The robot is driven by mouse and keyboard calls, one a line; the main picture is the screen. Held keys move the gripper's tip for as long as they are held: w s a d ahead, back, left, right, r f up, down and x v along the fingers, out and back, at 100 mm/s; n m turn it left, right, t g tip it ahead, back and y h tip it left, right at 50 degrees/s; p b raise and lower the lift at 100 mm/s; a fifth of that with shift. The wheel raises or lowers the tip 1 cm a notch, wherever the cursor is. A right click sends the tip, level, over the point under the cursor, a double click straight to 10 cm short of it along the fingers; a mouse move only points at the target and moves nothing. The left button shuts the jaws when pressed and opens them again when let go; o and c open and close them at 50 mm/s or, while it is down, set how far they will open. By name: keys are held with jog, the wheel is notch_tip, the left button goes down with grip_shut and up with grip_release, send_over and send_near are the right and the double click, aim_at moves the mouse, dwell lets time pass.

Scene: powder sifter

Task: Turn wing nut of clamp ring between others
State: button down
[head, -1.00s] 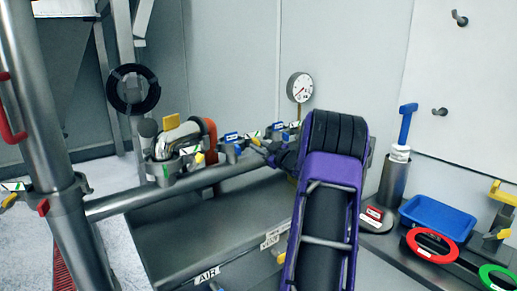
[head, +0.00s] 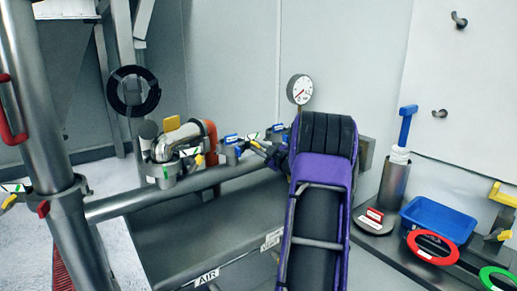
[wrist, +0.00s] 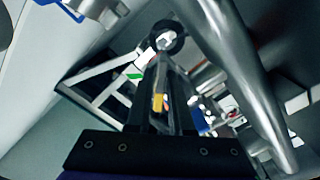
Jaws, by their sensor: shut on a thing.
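A row of clamp rings with blue-and-white and green-and-white tags (head: 231,139) runs along the metal pipe in the head view. My gripper (head: 262,149) reaches in from the right among these rings, and its fingers are small and partly hidden there. In the wrist view my gripper (wrist: 160,112) is shut on a yellow wing nut (wrist: 158,102), which shows between the dark fingers. The ring that this wing nut belongs to is mostly hidden by the fingers. Another yellow wing nut (head: 198,160) is at the left ring, apart from my gripper.
A pressure gauge (head: 300,89) stands behind my arm. A bent metal pipe with an orange section (head: 209,136) rises left of my gripper. A thick upright post (head: 50,150) is at the left. A blue bin (head: 437,219) and a red ring (head: 433,246) lie at the right.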

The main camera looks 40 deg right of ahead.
jog(key=c, duration=0.9)
grip_release()
jog(key=shift+c, duration=0.2)
jog(key=s+a, duration=0.2)
jog(key=s, duration=1.5)
jog(key=shift+s+p, duration=0.2)
jog(key=shift+p, duration=0.15)
